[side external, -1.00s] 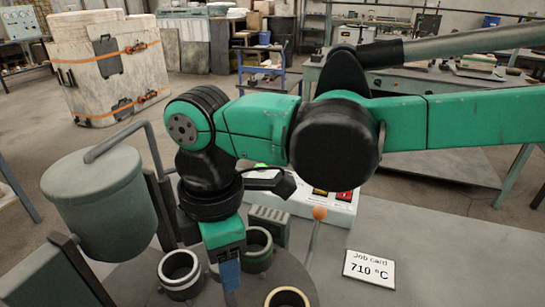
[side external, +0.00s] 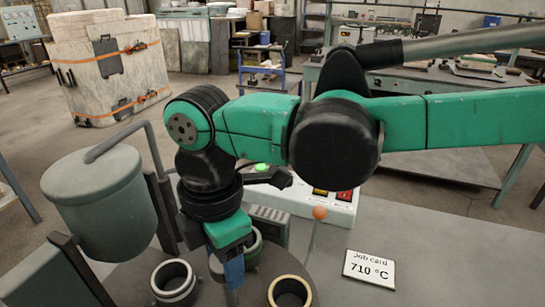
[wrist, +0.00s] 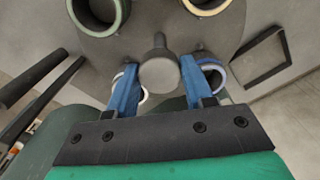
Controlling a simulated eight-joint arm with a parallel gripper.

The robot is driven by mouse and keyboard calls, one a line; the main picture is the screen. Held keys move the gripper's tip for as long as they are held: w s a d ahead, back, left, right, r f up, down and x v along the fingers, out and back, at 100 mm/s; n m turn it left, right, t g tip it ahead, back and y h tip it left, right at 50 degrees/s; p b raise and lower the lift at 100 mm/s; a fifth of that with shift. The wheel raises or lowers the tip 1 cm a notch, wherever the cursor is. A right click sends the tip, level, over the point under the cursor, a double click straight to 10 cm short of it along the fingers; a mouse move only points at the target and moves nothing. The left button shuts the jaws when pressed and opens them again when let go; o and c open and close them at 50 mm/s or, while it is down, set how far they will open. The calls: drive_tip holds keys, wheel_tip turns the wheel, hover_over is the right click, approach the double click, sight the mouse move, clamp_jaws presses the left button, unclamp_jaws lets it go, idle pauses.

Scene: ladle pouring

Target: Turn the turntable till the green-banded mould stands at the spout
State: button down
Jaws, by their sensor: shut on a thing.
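The turntable, a dark grey disc (side external: 240,292), is cut by the lower edge of the side view. The green-banded mould (side external: 256,246) is partly hidden behind my gripper; it shows at upper left in the wrist view (wrist: 121,14). A white-banded mould (side external: 174,282) is at left and a yellow-banded one (side external: 290,291) at right. A blue-banded mould (wrist: 211,70) shows in the wrist view, beside my right finger. My gripper (wrist: 158,85) is shut on a grey round-topped peg (wrist: 159,74) on the turntable. I cannot make out the spout.
A green-grey vessel (side external: 100,207) with a bent pipe stands at left, near my wrist. A control box (side external: 325,205) with a lit green button stands behind the turntable. A job card (side external: 369,269) reads 710 °C.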

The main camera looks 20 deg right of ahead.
drive_tip(key=shift+n, duration=7.7)
drive_tip(key=shift+c, duration=1.7)
unclamp_jaws()
drive_tip(key=shift+r, duration=0.1)
